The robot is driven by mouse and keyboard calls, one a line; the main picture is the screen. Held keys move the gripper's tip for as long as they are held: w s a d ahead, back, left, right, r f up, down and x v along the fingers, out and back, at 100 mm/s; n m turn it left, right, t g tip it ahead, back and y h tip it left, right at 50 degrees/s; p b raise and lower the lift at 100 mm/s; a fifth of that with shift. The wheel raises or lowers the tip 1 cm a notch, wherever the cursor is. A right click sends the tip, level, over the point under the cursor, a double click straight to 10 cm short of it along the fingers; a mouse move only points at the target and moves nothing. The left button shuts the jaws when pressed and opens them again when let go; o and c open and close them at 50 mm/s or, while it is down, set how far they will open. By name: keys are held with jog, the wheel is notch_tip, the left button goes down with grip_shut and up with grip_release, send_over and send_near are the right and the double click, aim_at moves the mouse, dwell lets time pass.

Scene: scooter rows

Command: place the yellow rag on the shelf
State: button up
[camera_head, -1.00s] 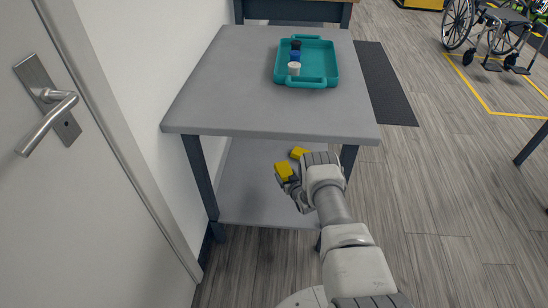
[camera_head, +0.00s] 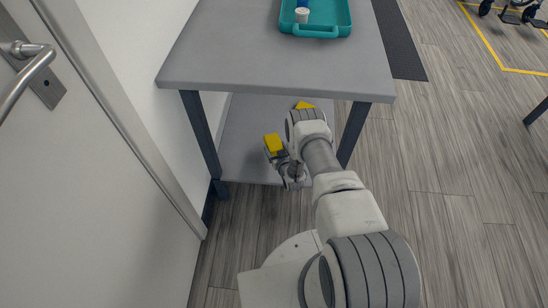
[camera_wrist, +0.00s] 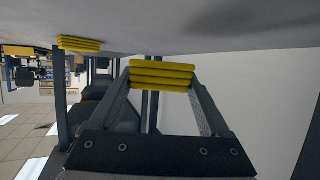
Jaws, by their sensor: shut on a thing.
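A folded yellow rag (camera_head: 273,144) is held by my gripper (camera_head: 277,156) over the lower shelf (camera_head: 240,135) of the grey table. In the wrist view the rag (camera_wrist: 162,76) is a stack of folds pinched between both fingertips. That view looks upside down, with the shelf surface (camera_wrist: 225,38) along the top. The held rag is very close to the shelf there; I cannot tell whether it touches. A second yellow rag (camera_head: 304,105) lies farther back on the shelf, partly hidden by the table top and my arm. It also shows in the wrist view (camera_wrist: 78,43).
The table top (camera_head: 250,50) overhangs the shelf, with dark legs (camera_head: 352,133) at its corners. A teal tray (camera_head: 345,15) with small containers stands on top. A white wall and door (camera_head: 80,190) are close on the left.

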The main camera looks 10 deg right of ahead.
jog(key=shift+s+a+f, duration=0.5)
jog(key=shift+s+a, duration=0.05)
jog(key=shift+s, duration=0.05)
jog(key=shift+f+b, duration=1.2)
jog(key=shift+f, duration=0.8)
jog(key=shift+f, duration=0.2)
jog(key=o, duration=1.2)
jog(key=shift+c, duration=0.2)
jog(key=shift+r, duration=0.1)
